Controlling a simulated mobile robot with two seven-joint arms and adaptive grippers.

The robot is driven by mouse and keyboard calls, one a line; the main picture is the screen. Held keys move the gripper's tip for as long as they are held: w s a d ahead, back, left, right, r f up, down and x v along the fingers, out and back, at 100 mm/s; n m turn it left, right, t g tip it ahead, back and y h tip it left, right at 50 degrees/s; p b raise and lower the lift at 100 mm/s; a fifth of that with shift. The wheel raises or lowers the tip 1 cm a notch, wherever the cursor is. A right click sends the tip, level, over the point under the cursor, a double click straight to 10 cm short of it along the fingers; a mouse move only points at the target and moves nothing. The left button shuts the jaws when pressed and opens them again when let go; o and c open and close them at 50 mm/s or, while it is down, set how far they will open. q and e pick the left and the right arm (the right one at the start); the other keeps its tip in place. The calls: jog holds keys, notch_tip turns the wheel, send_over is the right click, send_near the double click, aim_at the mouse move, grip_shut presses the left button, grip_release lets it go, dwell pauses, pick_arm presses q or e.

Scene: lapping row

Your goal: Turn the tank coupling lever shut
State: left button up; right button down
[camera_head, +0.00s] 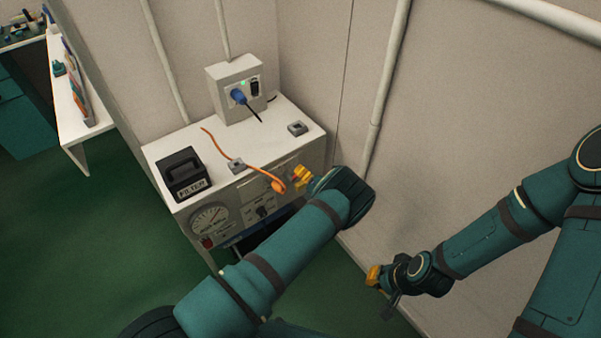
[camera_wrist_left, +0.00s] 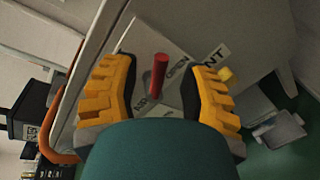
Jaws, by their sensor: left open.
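The red lever (camera_wrist_left: 159,75) shows in the left wrist view as a short round bar in front of a pale labelled plate (camera_wrist_left: 178,58). My left gripper (camera_wrist_left: 161,72) is open, with one yellow finger on each side of the lever and a gap to both. In the head view the left gripper (camera_head: 301,177) is at the upper right of the cabinet front, and I cannot make out the lever there. My right gripper (camera_head: 376,278) hangs low by the wall, away from the cabinet; its opening cannot be made out.
The white cabinet (camera_head: 275,124) carries a black filter box (camera_head: 183,176), an orange cable (camera_head: 228,148) and a grey block (camera_head: 297,128). A gauge (camera_head: 209,220) and a dark knob (camera_head: 263,210) are on its front. A grey socket box (camera_head: 234,88) stands behind. Green floor is clear at left.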

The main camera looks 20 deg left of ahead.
pick_arm(q)
jog(key=shift+x, duration=1.4)
jog(key=shift+o, duration=0.3)
grip_shut()
